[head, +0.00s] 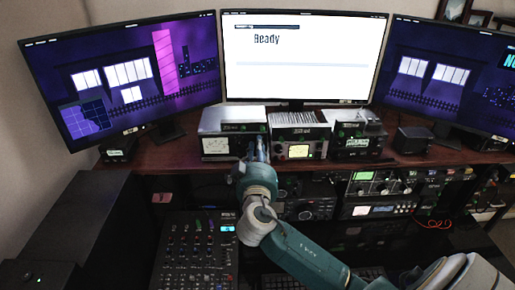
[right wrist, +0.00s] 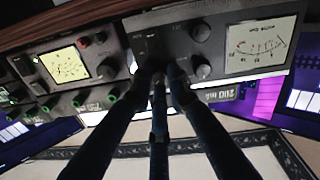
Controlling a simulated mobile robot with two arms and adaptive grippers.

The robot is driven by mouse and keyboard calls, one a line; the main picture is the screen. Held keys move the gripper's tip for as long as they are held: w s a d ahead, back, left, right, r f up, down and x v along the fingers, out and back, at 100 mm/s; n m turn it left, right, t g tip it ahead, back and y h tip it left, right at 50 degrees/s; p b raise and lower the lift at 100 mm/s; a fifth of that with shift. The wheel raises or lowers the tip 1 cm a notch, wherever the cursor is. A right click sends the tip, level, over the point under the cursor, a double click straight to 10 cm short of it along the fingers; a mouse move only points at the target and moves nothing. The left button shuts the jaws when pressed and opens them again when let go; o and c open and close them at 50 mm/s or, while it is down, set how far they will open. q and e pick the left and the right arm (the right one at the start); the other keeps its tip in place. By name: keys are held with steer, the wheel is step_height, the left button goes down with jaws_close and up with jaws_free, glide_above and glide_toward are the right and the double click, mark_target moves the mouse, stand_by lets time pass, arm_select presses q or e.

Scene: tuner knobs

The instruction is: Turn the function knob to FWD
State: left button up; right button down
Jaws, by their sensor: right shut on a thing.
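The silver-topped tuner with a round-needle meter (head: 216,146) stands on the desk shelf below the middle screen. It shows upside down in the right wrist view (right wrist: 215,50), with two dark knobs beside its meter, an upper knob (right wrist: 200,32) and a lower knob (right wrist: 203,70). My right gripper (head: 258,150) reaches the right part of its front. In the right wrist view my gripper's fingers (right wrist: 162,75) come together on the panel, shut on a knob they mostly hide. I cannot read its label or its pointer. My left gripper is not in view.
A second tuner with a lit yellowish display (head: 299,151) stands close to the right of the first. A black unit (head: 358,142) stands beyond it. A mixer (head: 197,250) lies below on the left. The middle screen (head: 300,60) reads "Ready".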

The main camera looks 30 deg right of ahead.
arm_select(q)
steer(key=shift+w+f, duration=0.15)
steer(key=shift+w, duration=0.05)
arm_select(e)
steer(key=shift+f+n, duration=0.3)
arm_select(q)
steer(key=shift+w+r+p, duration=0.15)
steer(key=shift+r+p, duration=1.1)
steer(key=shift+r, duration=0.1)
arm_select(e)
steer(key=shift+s+d+f+n+t, duration=0.1)
steer(key=shift+n+t, duration=0.05)
steer(key=shift+n, duration=3.8)
steer(key=shift+s+n+t, duration=0.1)
steer(key=shift+n+t, duration=0.05)
steer(key=shift+n, duration=3.8)
steer(key=c, duration=1.7)
jaws_free()
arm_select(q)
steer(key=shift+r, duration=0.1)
arm_select(e)
steer(key=shift+o, duration=0.2)
steer(key=shift+d+r, duration=0.1)
steer(key=shift+r, duration=0.1)
steer(key=shift+s+r, duration=0.1)
